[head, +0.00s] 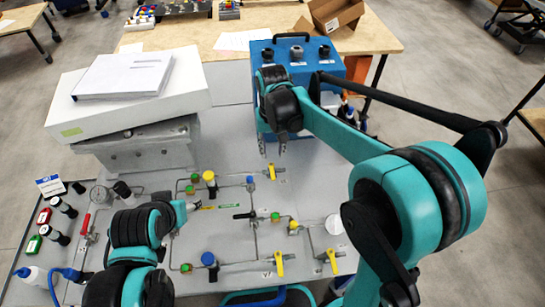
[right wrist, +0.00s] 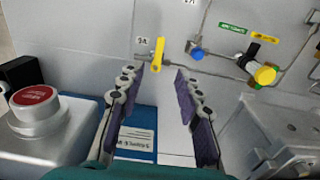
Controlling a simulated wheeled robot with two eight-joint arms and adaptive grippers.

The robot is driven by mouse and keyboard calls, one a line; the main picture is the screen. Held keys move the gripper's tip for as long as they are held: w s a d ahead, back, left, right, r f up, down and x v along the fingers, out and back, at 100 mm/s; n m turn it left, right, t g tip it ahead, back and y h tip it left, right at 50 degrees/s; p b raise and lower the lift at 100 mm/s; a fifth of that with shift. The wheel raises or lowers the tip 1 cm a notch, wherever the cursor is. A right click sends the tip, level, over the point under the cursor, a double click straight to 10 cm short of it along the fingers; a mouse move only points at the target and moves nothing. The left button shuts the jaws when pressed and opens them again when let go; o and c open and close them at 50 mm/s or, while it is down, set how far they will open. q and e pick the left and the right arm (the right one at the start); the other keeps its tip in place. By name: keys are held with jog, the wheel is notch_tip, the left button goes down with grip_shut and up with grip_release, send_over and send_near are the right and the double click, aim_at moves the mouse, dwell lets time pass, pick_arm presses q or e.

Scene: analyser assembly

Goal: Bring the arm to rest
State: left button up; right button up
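My right arm (head: 415,200) reaches in from the right, bent over the panel. My right gripper (head: 272,147) points down in front of the blue box, above the panel's back edge. In the right wrist view its two fingers (right wrist: 157,85) are apart with nothing between them. A yellow valve handle (right wrist: 158,53) lies beyond the fingertips, apart from them; it also shows in the head view (head: 271,172). My left arm (head: 137,235) is low at the left front, over the panel. Its fingers cannot be made out.
The grey panel (head: 325,195) carries pipes, valves and gauges. A blue box (head: 335,65) with black knobs stands behind my right gripper. A white analyser box (head: 130,110) stands at the left back. Small bottles (head: 52,235) line the left edge. A wooden table (head: 215,45) is behind.

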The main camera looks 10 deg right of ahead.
jog(key=shift+r, duration=0.3)
